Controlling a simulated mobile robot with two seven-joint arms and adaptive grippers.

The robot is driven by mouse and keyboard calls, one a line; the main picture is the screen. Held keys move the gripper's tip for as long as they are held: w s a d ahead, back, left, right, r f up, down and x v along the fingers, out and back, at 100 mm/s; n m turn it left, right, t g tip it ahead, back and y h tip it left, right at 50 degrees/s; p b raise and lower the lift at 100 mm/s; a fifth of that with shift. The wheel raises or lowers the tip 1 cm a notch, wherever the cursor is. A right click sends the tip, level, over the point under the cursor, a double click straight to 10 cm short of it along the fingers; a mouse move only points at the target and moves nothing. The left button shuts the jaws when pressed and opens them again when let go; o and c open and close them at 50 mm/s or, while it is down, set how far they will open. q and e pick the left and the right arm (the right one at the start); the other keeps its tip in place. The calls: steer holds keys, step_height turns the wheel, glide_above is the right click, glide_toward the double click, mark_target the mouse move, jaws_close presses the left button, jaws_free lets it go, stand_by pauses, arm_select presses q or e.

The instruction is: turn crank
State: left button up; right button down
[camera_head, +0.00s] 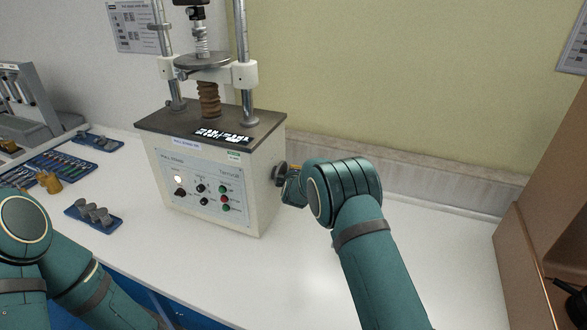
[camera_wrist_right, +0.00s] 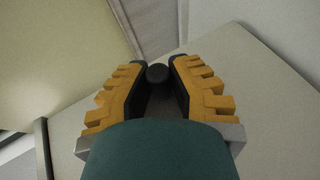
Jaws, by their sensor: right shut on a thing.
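The tester (camera_head: 205,180) is a cream box with a dark top and a control panel on its front. Its crank (camera_head: 279,173) is a small dark part on the box's right side, partly hidden by my right gripper. My right gripper (camera_head: 290,188) is at that side, shut on the crank's dark round handle. In the right wrist view the handle end (camera_wrist_right: 157,73) shows between the two orange-padded fingers (camera_wrist_right: 158,85). My left gripper (camera_head: 48,182) is small at the left, above the table and away from the tester; its jaw opening is unclear.
A blue tray with grey cylinders (camera_head: 93,214) lies left of the tester. Another blue tray (camera_head: 96,141) and a row of tools (camera_head: 55,172) lie farther left. The white table (camera_head: 440,250) is clear to the right, up to a brown cabinet (camera_head: 545,180).

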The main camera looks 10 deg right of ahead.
steer(key=shift+f, duration=0.15)
stand_by(0.3)
steer(key=c, duration=0.9)
jaws_free()
steer(key=shift+o, duration=0.2)
steer(key=v, duration=1.2)
steer(key=shift+r, duration=0.25)
steer(key=shift+o, duration=0.3)
steer(key=shift+w, duration=0.1)
